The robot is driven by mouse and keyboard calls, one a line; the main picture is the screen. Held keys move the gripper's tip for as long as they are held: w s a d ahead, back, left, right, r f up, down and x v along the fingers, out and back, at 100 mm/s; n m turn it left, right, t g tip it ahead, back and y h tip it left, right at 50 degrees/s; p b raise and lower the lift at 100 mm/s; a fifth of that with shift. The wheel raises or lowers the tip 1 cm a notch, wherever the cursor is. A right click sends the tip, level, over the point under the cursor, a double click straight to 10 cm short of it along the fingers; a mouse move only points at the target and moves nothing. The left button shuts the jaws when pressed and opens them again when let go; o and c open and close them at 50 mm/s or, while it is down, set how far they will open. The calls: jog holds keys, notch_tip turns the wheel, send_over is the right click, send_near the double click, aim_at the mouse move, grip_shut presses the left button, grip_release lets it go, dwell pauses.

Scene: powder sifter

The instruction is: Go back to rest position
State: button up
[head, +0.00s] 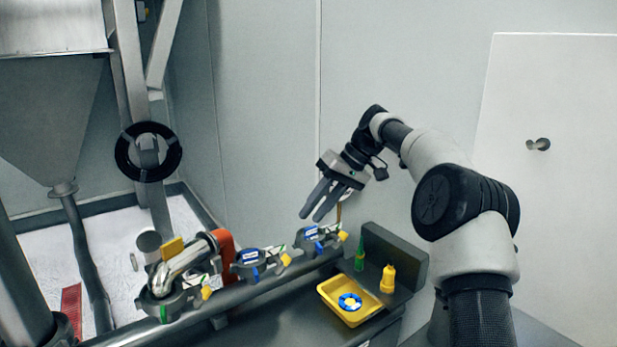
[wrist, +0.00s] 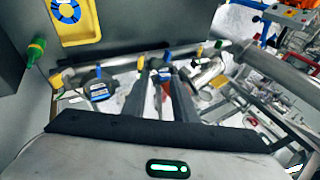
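My gripper (head: 311,217) hangs in the air above the row of clamped pipe fittings, its two dark fingers pointing down and to the left. The wrist view shows the gripper (wrist: 156,74) with a clear gap between the fingers and nothing held in it. Through that gap I see a fitting with a blue label and a thin yellowish piece, lying beyond the fingers. Whether the fingertips are close to that fitting is hard to tell.
A metal hopper (head: 45,110) stands left. The air along the right wall is free.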

jog(key=s+d+r+m+t+h, duration=0.1)
jog(key=s+d+r+t+h, duration=0.2)
jog(key=s, duration=0.7)
jog(key=s+d+r+m+h, duration=0.1)
jog(key=s+r+h, duration=0.1)
jog(key=s+r, duration=0.6)
jog(key=s+d+f+m+t, duration=0.1)
jog(key=s+d+f, duration=0.1)
jog(key=s, duration=0.5)
jog(key=s+d+f+m+t+h, duration=0.1)
jog(key=s+d+f, duration=0.1)
jog(key=s, duration=0.4)
jog(key=s+d+f+m, duration=0.1)
jog(key=s+d+f, duration=0.2)
jog(key=s, duration=0.4)
jog(key=shift+s+f+t+h, duration=0.35)
jog(key=shift+f+t+h, duration=0.05)
jog(key=shift+f, duration=0.4)
